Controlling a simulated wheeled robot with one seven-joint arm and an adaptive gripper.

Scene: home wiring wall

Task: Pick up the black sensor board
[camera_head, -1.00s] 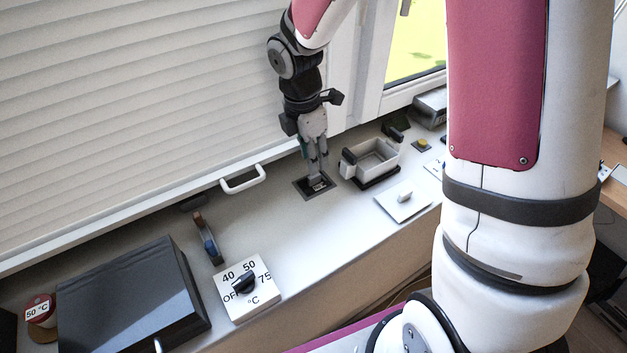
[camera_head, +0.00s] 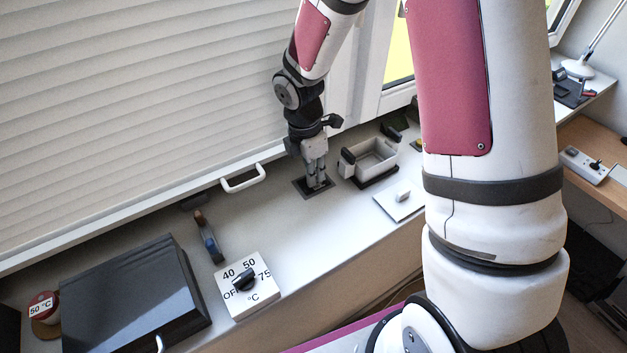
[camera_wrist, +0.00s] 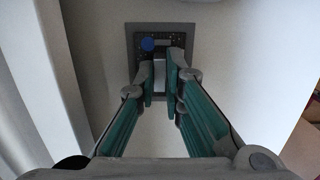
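The black sensor board (camera_wrist: 177,41) lies on a dark square pad (camera_wrist: 132,32) on the sill. It carries a blue round part and a grey block (camera_wrist: 160,72). My gripper (camera_wrist: 161,78) points down at it, a fingertip on each side of the grey block. The gap between the fingers is narrow, and I cannot tell whether they press on the block. The fingers cover part of the board. In the head view my gripper (camera_head: 316,187) stands low over the pad (camera_head: 299,183), and the board is mostly hidden.
A grey open bin (camera_head: 373,158) stands just right of my gripper. A white plate with a knob (camera_head: 400,200) lies further right. A white window handle (camera_head: 243,179) is to the left. A temperature dial (camera_head: 246,285) and a dark box (camera_head: 135,295) lie at left front.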

